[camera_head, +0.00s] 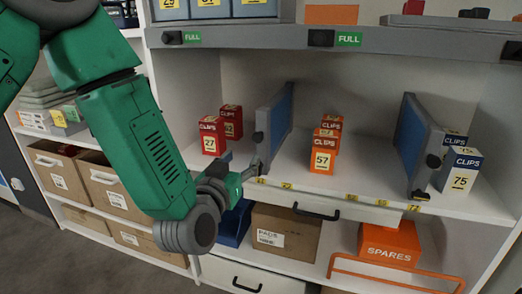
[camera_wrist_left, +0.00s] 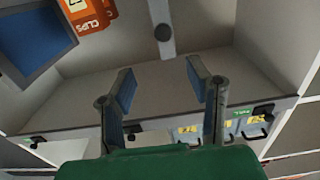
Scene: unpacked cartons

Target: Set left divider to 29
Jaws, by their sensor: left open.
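The left divider (camera_head: 277,118) is a blue panel in a grey frame, upright on the middle shelf. My left gripper (camera_head: 250,172) is at the shelf's front edge, just below the knob; contact cannot be told. Small yellow number tags (camera_head: 287,186) run along the shelf edge, too small to read surely. My right gripper is not in view.
Red clips boxes (camera_head: 209,138) stand left of the divider. Orange clips boxes (camera_head: 322,160) stand between it and the right divider (camera_head: 412,140). White-and-blue clips boxes (camera_head: 460,170) stand at the right. An orange spares bin (camera_head: 390,243) is below. Bare shelf lies around the orange boxes.

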